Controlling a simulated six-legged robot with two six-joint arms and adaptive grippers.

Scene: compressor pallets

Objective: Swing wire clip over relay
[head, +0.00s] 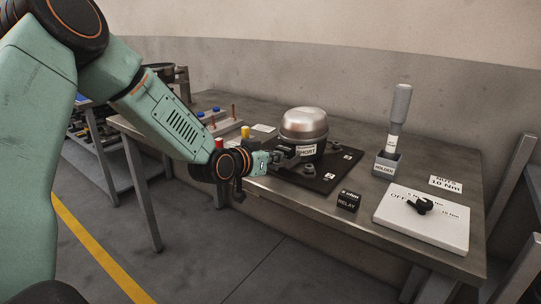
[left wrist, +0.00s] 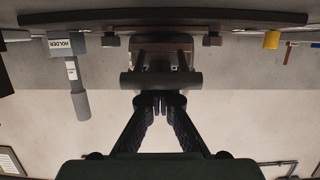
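The compressor (head: 304,127) is a silvery dome with a "SHORT" label, standing on a black base plate (head: 326,184). My left gripper (head: 284,158) reaches in from the left to the near-left side of the compressor. In the left wrist view, which is upside down, its fingers (left wrist: 160,101) converge and look shut, close to a dark crossbar (left wrist: 160,79) with two upright arms, which may be the wire clip. I cannot tell whether they touch it. A black block marked "RELAY" (head: 348,201) lies on the table in front of the plate. My right gripper is not in view.
A grey holder (head: 386,167) with a handled tool (head: 399,107) stands right of the plate. A white panel (head: 424,220) with a black knob lies at the right front. A yellow cap (head: 246,132) and a red cap (head: 219,144) stand left.

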